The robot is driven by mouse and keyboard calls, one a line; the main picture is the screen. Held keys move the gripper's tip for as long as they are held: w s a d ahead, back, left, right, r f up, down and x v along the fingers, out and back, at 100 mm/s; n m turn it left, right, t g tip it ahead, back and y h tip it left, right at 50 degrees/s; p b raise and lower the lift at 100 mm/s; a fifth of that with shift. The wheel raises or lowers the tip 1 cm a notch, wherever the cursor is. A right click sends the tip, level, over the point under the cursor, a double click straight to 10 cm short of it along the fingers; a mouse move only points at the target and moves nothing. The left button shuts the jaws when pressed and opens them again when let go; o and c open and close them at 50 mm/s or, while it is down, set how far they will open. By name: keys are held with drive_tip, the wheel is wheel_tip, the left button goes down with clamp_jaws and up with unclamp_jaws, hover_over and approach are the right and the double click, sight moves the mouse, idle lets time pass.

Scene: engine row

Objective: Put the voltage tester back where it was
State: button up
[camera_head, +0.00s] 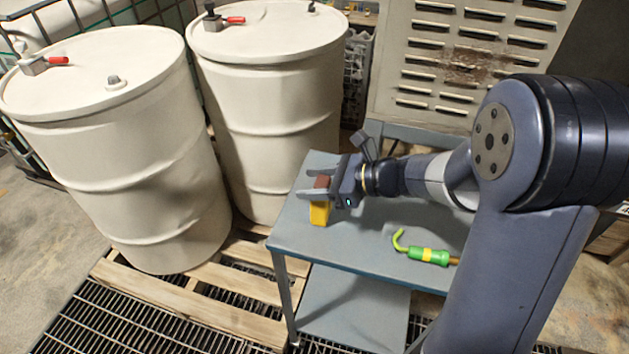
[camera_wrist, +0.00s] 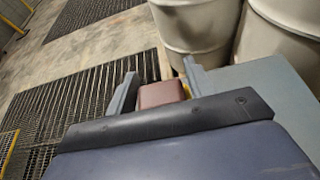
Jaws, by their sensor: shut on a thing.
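A boxy thing with a yellow lower body and a reddish-brown top, which I take to be the voltage tester (camera_head: 319,212), is upright between the fingers of my gripper (camera_head: 312,184) in the head view. My gripper is shut on its upper part, above the left end of the blue-grey table (camera_head: 362,240). I cannot tell whether its bottom touches the tabletop. In the wrist view, the tester's reddish-brown top (camera_wrist: 160,93) shows between the two fingers of my gripper (camera_wrist: 160,84); most of its yellow body is hidden.
A green and yellow tool with a curved green hook (camera_head: 428,255) lies on the table to the right. Two cream drums (camera_head: 130,150) (camera_head: 268,105) stand to the left on a wooden pallet (camera_head: 175,300). A louvred beige cabinet (camera_head: 440,65) stands behind. The tabletop's front left is clear.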

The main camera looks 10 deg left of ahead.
drive_tip(key=shift+f, duration=0.1)
drive_tip(key=o, duration=1.6)
drive_tip(key=shift+c, duration=0.2)
drive_tip(key=b+v, duration=0.1)
drive_tip(key=v, duration=1.1)
drive_tip(key=shift+b, duration=0.35)
